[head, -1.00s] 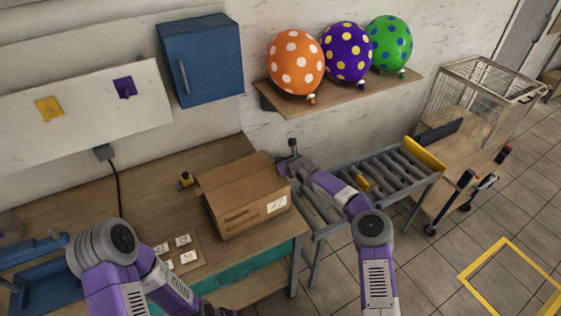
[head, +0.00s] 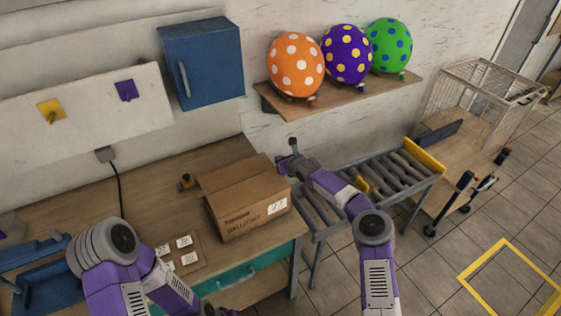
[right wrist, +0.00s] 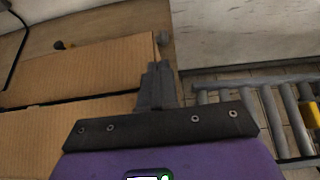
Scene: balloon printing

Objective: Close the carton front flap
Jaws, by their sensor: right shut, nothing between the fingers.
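The brown cardboard carton (head: 248,212) stands on the wooden workbench, with a white label and print on its front. Its top panels look close to flat in the head view. The right wrist view shows two top panels, a far one (right wrist: 85,72) and a near one (right wrist: 60,135), with a dark seam between them. I cannot tell for sure which is the front flap. My right gripper (head: 292,147) is at the carton's back right corner; its fingers (right wrist: 156,70) are shut and empty, over or beside the panels' right edge. Contact is unclear.
A roller conveyor (head: 375,180) adjoins the bench on the right. Several white cards (head: 184,241) lie left of the carton, and a small yellow-black item (head: 186,182) sits behind them. A shelf (head: 340,97) with three balloons and a blue cabinet (head: 203,62) hang on the wall.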

